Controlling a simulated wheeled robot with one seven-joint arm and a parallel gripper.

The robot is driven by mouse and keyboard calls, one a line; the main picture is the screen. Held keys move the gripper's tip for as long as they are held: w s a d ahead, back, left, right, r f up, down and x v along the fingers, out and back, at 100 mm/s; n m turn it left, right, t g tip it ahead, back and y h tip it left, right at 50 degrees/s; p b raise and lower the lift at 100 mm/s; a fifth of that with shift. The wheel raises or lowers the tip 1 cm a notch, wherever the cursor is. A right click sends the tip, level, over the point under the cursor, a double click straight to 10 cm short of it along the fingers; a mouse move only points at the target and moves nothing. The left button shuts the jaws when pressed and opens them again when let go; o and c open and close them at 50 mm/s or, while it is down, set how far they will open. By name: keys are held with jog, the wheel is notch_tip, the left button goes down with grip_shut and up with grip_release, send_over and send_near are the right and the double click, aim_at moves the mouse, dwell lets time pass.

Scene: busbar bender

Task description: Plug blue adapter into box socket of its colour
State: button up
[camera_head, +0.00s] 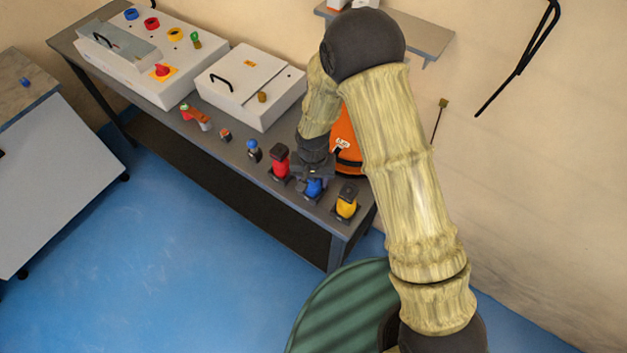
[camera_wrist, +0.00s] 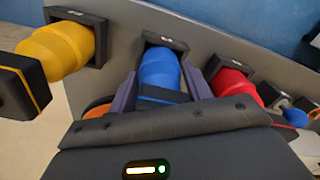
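The blue adapter (camera_head: 314,188) stands in a dark holder near the right end of the workbench, between the red adapter (camera_head: 280,160) and the yellow adapter (camera_head: 347,202). My gripper (camera_head: 312,172) is down over it and partly covers it. In the wrist view, the fingers of my gripper (camera_wrist: 160,88) lie on either side of the blue adapter (camera_wrist: 160,68), apparently open with narrow gaps. The adapter still sits at its holder. The large box carries a blue socket (camera_head: 131,14), a red socket (camera_head: 152,23) and a yellow socket (camera_head: 176,34) on top.
The yellow adapter (camera_wrist: 55,50) and red adapter (camera_wrist: 232,83) stand close beside my fingers. A second white box (camera_head: 250,88), an orange object (camera_head: 345,145) and small items share the workbench (camera_head: 215,140). A shelf (camera_head: 425,38) hangs on the wall behind my arm.

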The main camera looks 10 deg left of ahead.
jog(key=shift+s+d+p, duration=0.15)
jog(key=shift+s+p, duration=0.05)
jog(key=shift+p, duration=0.3)
jog(key=shift+w+r+p, duration=0.15)
jog(key=shift+r+p, duration=0.3)
jog(key=shift+r, duration=0.4)
jog(key=shift+r, duration=0.4)
jog(key=shift+r+p, duration=1.95)
jog(key=shift+r, duration=0.55)
jog(key=shift+r, duration=0.1)
